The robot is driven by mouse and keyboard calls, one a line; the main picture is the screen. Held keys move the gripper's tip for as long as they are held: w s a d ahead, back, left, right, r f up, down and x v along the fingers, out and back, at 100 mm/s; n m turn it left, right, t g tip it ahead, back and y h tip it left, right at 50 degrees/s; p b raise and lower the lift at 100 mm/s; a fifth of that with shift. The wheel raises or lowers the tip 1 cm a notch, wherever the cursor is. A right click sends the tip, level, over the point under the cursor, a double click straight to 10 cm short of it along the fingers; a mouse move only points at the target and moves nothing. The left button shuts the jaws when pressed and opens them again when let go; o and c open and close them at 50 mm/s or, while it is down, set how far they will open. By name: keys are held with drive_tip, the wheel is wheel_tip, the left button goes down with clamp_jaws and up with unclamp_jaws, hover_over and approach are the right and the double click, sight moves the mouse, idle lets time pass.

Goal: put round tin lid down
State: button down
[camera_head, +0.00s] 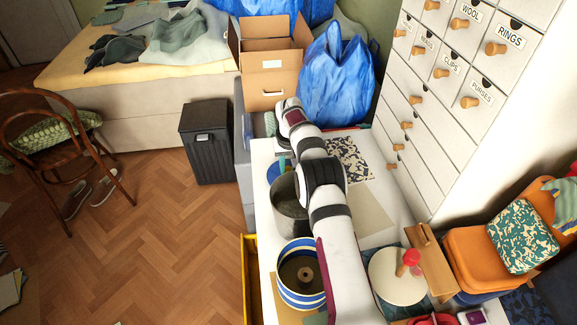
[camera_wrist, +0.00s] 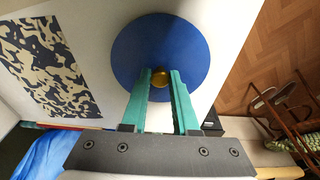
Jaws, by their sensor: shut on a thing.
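The round tin lid (camera_wrist: 185,40) is a flat blue disc with a brass knob (camera_wrist: 161,77) in the middle. My gripper (camera_wrist: 162,84) has its teal fingers closed on the knob in the wrist view. In the head view the lid (camera_head: 274,172) shows only in part, beside the teal fingers (camera_head: 284,163) and behind the grey pot. It is over the far left part of the white tabletop (camera_head: 262,152). I cannot tell whether it touches the top.
A grey pot (camera_head: 288,212) and a blue-and-white striped tin (camera_head: 302,294) stand nearer along the left edge. A patterned dark-and-cream sheet (camera_head: 348,160) lies right of the lid. A pale round board (camera_head: 390,285) lies near right. Drawers (camera_head: 425,110) bound the right side.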

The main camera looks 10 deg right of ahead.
drive_tip(key=c, duration=0.7)
unclamp_jaws()
drive_tip(key=s+r+m, duration=0.1)
drive_tip(key=s+r, duration=0.3)
drive_tip(key=r, duration=0.5)
drive_tip(key=s+r, duration=0.4)
drive_tip(key=r, duration=0.6)
drive_tip(key=s+a+r+m+g+y, duration=0.1)
drive_tip(key=s+r, duration=0.2)
drive_tip(key=s, duration=0.4)
drive_tip(key=s+r+m, duration=0.1)
drive_tip(key=s+r, duration=0.2)
drive_tip(key=s, duration=0.5)
drive_tip(key=s+f+m, duration=0.1)
drive_tip(key=s+f, duration=0.1)
drive_tip(key=s, duration=0.6)
drive_tip(key=s+a+f, duration=0.1)
drive_tip(key=s, duration=0.7)
drive_tip(key=s+f+m+g, duration=0.1)
drive_tip(key=s+f, duration=0.1)
drive_tip(key=s, duration=0.6)
drive_tip(key=shift+s+a+f+m+y, duration=0.2)
drive_tip(key=shift+f+m+y, duration=0.1)
drive_tip(key=shift+y, duration=0.1)
